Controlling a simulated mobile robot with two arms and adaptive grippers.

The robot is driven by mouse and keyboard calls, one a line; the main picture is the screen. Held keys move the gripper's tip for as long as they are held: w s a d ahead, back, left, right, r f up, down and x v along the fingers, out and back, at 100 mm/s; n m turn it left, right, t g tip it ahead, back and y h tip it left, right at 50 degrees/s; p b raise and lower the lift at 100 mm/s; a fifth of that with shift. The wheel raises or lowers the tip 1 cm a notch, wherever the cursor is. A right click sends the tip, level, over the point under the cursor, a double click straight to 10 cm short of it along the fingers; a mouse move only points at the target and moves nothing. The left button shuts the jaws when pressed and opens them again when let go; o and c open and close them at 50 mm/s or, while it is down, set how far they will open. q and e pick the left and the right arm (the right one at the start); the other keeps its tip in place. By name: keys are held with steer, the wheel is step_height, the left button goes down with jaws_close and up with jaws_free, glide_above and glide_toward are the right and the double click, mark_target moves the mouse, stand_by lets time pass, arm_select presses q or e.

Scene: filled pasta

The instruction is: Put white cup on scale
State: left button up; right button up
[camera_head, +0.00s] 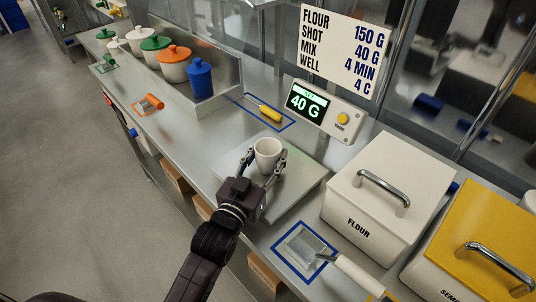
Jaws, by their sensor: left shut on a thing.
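The white cup (268,152) is upright over the scale's metal platform (298,190). My left gripper (264,160) is shut on the cup, with one finger on each side of it. The scale's display (310,103) behind the platform reads 40 G. I cannot tell whether the cup's base touches the platform, as the gripper hides it. My right gripper is not in view.
A white FLOUR bin (345,210) and a yellow-lidded bin (475,240) stand to the right. A scoop (345,268) lies at a blue square in front. A yellow-handled tool (270,113) and lidded pots, one blue (201,82), are behind and left.

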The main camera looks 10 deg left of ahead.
arm_select(q)
steer(key=shift+f, duration=0.15)
steer(key=o, duration=1.1)
steer(key=shift+c, duration=0.2)
steer(key=shift+r, duration=0.2)
steer(key=shift+s+a+f, duration=0.1)
steer(key=shift+s+f, duration=0.05)
steer(key=shift+s, duration=0.15)
steer(key=s, duration=0.3)
steer(key=s+a+b, duration=0.1)
steer(key=s, duration=0.2)
steer(key=s+a+b, duration=0.1)
steer(key=s, duration=0.3)
steer(key=shift+s, duration=0.6)
